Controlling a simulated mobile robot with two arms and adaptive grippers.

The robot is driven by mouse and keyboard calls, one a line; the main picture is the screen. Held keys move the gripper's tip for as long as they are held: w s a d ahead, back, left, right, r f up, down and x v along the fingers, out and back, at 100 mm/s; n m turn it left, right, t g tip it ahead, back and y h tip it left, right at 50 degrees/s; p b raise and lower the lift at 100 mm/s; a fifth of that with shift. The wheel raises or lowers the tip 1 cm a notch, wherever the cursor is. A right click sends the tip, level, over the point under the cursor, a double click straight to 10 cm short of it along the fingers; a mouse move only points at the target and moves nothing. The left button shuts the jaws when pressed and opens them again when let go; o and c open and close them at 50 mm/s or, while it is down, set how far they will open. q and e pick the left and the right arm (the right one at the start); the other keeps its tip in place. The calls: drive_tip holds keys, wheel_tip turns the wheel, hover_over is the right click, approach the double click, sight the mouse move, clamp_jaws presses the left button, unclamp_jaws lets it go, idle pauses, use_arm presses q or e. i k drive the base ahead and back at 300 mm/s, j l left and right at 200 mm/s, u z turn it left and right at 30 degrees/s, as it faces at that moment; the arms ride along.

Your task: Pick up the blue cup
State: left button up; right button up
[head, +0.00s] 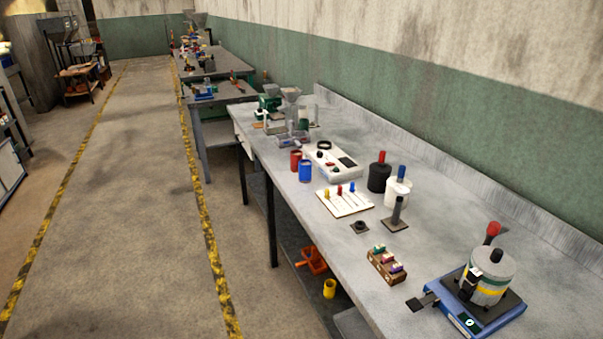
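The blue cup (305,171) stands upright on the grey workbench (350,250), near its front edge. A red cup (295,160) stands just behind and left of it, close beside it. A white device with a black ring (332,160) lies behind the cups. Neither of my grippers is in the head view, and nothing holds the blue cup.
A white board with colored pegs (345,200) lies right of the cup. Black and white canisters (379,176) stand behind it. A blue scale with a pot (475,310) is nearer. A grinder (270,103) stands farther back. The aisle floor (130,200) is clear.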

sight(305, 171)
drive_tip(key=z, duration=0.4)
drive_tip(key=k+j+z, duration=0.1)
drive_tip(key=z, duration=0.75)
drive_tip(key=k+z, duration=0.15)
drive_tip(key=z, duration=0.25)
drive_tip(key=u, duration=1.6)
drive_tip(key=i+j, duration=0.25)
drive_tip(key=i, duration=0.15)
drive_tip(key=i+j+z, duration=0.15)
drive_tip(key=i+j, duration=0.1)
drive_tip(key=i, duration=0.1)
